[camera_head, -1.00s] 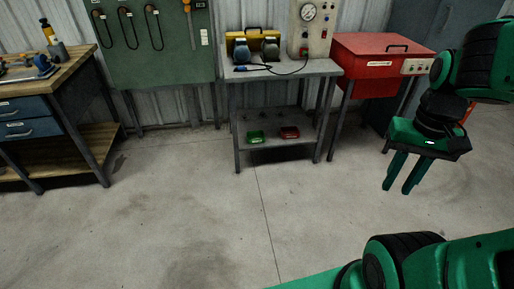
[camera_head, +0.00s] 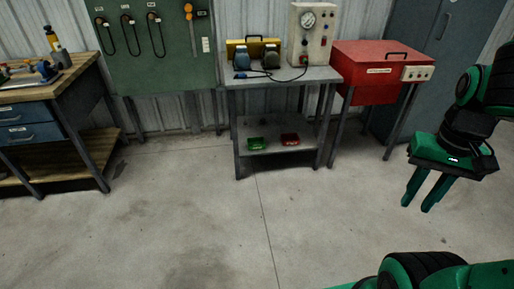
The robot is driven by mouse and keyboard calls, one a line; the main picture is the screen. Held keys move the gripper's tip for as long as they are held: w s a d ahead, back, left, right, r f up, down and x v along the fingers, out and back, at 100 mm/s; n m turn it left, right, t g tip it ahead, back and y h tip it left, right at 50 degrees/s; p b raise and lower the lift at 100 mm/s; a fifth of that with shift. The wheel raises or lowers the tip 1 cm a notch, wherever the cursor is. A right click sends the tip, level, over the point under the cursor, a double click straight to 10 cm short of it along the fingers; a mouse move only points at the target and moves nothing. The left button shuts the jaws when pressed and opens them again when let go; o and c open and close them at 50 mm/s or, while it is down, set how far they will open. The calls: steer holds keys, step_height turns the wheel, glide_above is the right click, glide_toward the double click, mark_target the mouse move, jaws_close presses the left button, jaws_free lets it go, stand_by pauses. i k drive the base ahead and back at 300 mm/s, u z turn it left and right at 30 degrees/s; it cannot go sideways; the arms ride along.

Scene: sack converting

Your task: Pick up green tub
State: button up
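The green tub (camera_head: 257,144) is small and sits on the lower shelf (camera_head: 270,151) of the grey metal table in the middle of the view. A red tub (camera_head: 290,139) sits to its right on the same shelf, a little apart from it. My gripper (camera_head: 417,202) hangs at the right side of the view, fingers pointing down. It is far from the tub, well to its right and nearer to me. The two green fingers are apart with nothing between them.
The table's top (camera_head: 282,76) carries a yellow case, dark blue devices and a gauge box (camera_head: 312,34). Right of it stands a red cabinet on legs (camera_head: 375,85); left, a wooden workbench (camera_head: 50,95). The concrete floor (camera_head: 190,220) in front is clear.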

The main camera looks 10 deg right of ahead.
mark_target(255, 143)
steer(key=i, duration=1.65)
